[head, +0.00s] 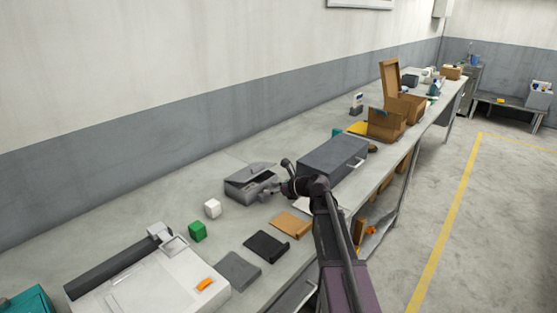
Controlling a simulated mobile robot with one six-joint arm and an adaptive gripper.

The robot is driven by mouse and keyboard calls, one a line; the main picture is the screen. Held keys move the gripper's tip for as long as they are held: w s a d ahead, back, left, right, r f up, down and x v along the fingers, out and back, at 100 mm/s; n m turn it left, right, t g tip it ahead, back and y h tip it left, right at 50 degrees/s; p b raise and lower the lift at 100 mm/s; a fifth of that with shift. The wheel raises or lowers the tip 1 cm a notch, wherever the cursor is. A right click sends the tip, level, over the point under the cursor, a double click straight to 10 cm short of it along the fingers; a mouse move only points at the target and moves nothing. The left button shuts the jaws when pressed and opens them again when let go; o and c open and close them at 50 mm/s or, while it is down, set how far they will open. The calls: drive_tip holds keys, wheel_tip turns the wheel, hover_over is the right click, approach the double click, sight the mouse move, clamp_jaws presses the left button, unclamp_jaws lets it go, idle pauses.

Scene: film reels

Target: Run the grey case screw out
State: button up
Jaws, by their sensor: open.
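A small grey case (247,182) stands on the long bench, left of my arm. Its lid looks tilted and its front faces the room. My gripper (271,190) is open at the right end of the case, close to it; I cannot tell whether they touch. No screw can be made out on the case at this size, and its right end is partly hidden by the gripper.
A larger dark grey box (332,154) with a handle stands right behind my wrist. A white cube (212,209), a green cube (197,231) and flat dark and tan pieces (291,225) lie in front. A white machine (150,290) fills the near left. Bench behind the case is clear.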

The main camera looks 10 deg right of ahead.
drive_tip(key=p+v, duration=0.5)
drive_tip(key=v, duration=0.7)
drive_tip(key=w+a+r+m+g+h+p, duration=0.1)
drive_tip(key=w+a+r+g+h+p, duration=0.4)
drive_tip(key=p, duration=1.2)
drive_tip(key=shift+a+r+g+h+p, duration=0.5)
drive_tip(key=shift+r+h, duration=0.4)
drive_tip(key=shift+r, duration=0.75)
drive_tip(key=shift+m, duration=0.3)
